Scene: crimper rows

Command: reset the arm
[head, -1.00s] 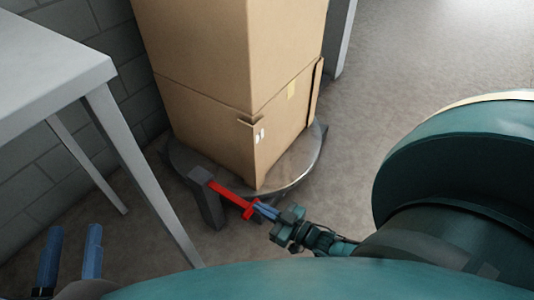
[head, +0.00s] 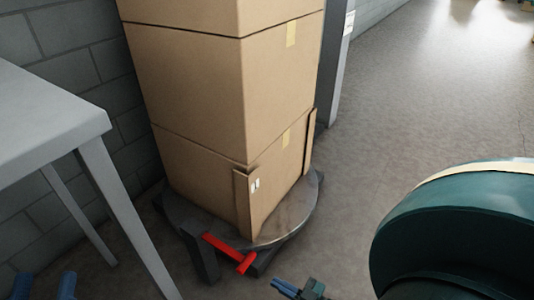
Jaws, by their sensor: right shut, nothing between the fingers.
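My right gripper (head: 281,287) is low in the middle of the head view, its blue fingers shut and empty. It is apart from the red bar (head: 224,248), which sits at the front edge of the round dark platform (head: 296,222). My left gripper (head: 45,286) is at the bottom left corner, its two blue fingers apart with nothing seen between them. Most of both grippers is cut off by the bottom edge.
Stacked cardboard boxes (head: 200,90) stand on the round platform by the block wall (head: 80,50). A grey table (head: 50,120) is at the left. A grey post (head: 340,70) stands behind the boxes. Open floor (head: 430,100) lies to the right.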

